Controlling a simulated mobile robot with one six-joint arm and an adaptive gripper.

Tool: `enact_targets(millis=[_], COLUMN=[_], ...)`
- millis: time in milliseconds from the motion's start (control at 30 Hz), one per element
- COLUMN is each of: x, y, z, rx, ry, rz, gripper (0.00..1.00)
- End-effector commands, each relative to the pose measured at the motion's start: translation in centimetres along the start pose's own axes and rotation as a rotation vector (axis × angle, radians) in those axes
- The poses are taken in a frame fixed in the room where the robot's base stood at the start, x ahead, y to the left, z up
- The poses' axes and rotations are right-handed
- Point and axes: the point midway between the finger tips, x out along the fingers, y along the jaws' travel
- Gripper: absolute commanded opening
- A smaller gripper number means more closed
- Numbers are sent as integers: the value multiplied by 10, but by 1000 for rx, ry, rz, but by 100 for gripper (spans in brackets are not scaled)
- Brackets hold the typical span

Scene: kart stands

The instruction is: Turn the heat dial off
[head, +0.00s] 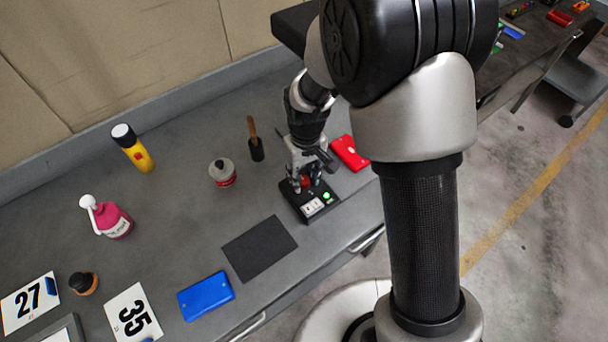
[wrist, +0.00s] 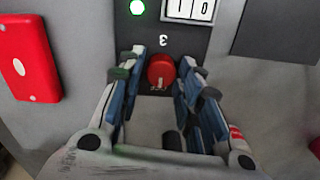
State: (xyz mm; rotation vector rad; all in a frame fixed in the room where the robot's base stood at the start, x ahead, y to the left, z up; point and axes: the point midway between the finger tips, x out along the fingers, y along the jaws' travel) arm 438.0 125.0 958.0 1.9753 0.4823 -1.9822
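The heat dial (wrist: 161,71) is a red round knob on a black control box (head: 322,212). In the wrist view it sits between the two fingers of my gripper (wrist: 160,82), with a visible gap on each side. My gripper is open around the dial and does not appear to touch it. In the head view my gripper (head: 304,184) is over the box and partly hides the dial. The box has a lit green lamp (wrist: 137,7) and a white display (wrist: 188,9) with digits. A mark like an upside-down figure shows near the dial.
A red case (head: 349,152) lies close beside the box. A black mat (head: 259,249), a blue case (head: 206,296), a round tin (head: 222,173) and a brush with a wooden handle (head: 254,138) are on the grey bench. Bare bench lies between them.

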Motion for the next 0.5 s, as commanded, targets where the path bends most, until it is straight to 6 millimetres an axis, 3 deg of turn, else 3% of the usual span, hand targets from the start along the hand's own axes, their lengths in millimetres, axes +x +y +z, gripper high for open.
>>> enact_targets(millis=[167,500], x=[0,-3], y=[0,0], z=[0,0], rx=[1,1], ry=[-1,-1], rz=[0,0], gripper=[46,46])
